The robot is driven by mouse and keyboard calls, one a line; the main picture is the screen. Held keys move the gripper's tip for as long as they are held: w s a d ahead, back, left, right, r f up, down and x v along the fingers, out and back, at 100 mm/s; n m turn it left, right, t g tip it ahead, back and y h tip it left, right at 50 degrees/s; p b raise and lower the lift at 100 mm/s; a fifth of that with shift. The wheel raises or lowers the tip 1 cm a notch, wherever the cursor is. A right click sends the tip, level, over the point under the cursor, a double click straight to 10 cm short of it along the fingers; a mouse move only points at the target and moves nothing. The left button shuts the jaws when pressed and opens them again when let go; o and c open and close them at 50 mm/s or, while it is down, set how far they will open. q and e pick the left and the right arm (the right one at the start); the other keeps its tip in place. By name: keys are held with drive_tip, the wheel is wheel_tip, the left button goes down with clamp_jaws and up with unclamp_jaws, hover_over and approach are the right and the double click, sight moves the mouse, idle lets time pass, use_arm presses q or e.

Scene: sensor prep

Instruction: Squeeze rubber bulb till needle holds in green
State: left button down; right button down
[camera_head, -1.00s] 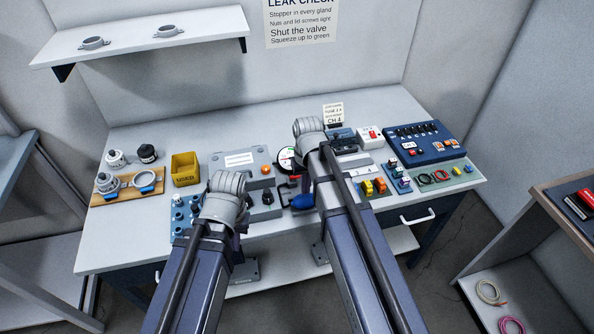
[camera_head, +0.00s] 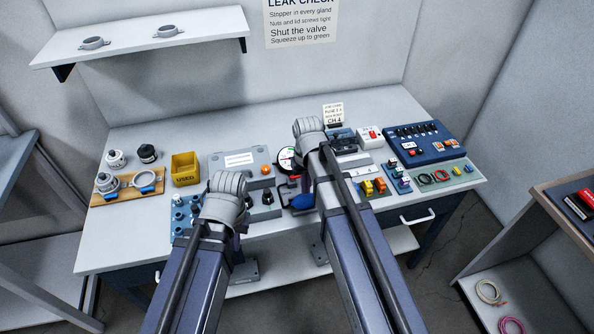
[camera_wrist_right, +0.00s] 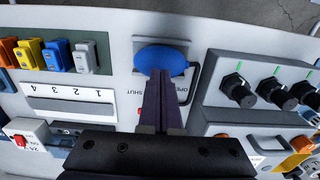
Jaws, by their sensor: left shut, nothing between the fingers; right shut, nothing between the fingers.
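The blue rubber bulb (camera_head: 303,201) sits near the bench's front edge, just left of my right arm; it also shows in the right wrist view (camera_wrist_right: 165,58). My right gripper (camera_wrist_right: 161,76) is shut and empty, its fingertips overlapping the bulb's edge in that view. I cannot tell whether they touch it. The round white gauge (camera_head: 286,158) stands behind the bulb, partly hidden by my right arm. Its needle is too small to read. My left gripper (camera_head: 242,217) is over the front left of the bench, shut, its fingertips mostly hidden by my arm.
A grey lidded box (camera_head: 238,160) and a yellow bin (camera_head: 185,169) stand left of the gauge. A black handle (camera_wrist_right: 204,80) lies close beside the bulb. A knob panel (camera_wrist_right: 265,88), colored blocks (camera_wrist_right: 55,55) and a blue switch panel (camera_head: 425,141) are nearby.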

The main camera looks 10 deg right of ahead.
drive_tip(key=shift+f+b, duration=1.45)
drive_tip(key=shift+b, duration=0.05)
idle(0.8)
drive_tip(key=shift+r, duration=0.15)
wheel_tip(320, 180, up, 7)
drive_tip(key=p, duration=0.7)
idle(0.9)
wheel_tip(320, 180, down, 4)
drive_tip(key=b, duration=0.4)
drive_tip(key=shift+f, duration=0.2)
idle(0.6)
drive_tip(key=shift+f+b, duration=0.25)
drive_tip(key=shift+b, duration=0.05)
idle(1.9)
